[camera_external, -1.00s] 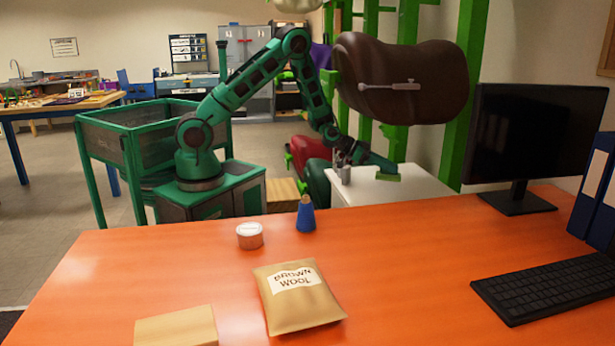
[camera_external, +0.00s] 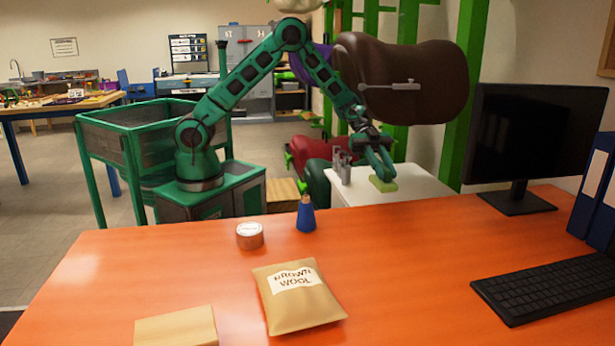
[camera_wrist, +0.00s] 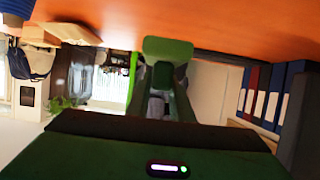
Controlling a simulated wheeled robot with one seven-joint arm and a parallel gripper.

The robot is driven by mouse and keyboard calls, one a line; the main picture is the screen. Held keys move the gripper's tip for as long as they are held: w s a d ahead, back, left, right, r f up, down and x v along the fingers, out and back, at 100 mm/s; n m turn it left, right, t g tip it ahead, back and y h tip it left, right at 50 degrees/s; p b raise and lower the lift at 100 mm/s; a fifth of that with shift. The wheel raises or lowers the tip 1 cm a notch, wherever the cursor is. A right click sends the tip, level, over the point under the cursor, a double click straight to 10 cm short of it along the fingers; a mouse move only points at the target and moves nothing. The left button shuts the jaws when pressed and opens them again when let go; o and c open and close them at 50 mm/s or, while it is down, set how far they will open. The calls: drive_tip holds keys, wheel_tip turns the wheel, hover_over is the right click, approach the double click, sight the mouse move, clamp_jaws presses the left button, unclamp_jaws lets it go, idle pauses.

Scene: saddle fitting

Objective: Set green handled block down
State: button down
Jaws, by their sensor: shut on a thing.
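The green block (camera_external: 383,184) is at the tips of my gripper (camera_external: 381,170), low over the white table (camera_external: 428,182) or touching it; I cannot tell which. My gripper is shut on it and points down and slightly right in the outside view. In the wrist view the block (camera_wrist: 168,47) shows as a green slab beyond my gripper's fingers (camera_wrist: 164,80). The block's handle is hidden between the fingers.
Grey metal tools (camera_external: 342,165) stand on the white table just left of my gripper. A brown saddle (camera_external: 405,80) hangs above and behind. The orange desk (camera_external: 400,260) in front holds a monitor (camera_external: 530,140) and a keyboard (camera_external: 550,287).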

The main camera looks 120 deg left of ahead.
drive_tip(key=w+d+f, duration=0.2)
drive_tip(key=d, duration=0.1)
drive_tip(key=w+d+f, duration=0.2)
drive_tip(key=d, duration=0.1)
drive_tip(key=w+d+f, duration=0.1)
drive_tip(key=d+f, duration=0.2)
drive_tip(key=d, duration=0.1)
drive_tip(key=shift+w, duration=0.4)
drive_tip(key=shift+f, duration=1.9)
drive_tip(key=c, duration=1.6)
unclamp_jaws()
drive_tip(key=shift+f, duration=0.1)
drive_tip(key=shift+o, duration=0.2)
drive_tip(key=v, duration=1.2)
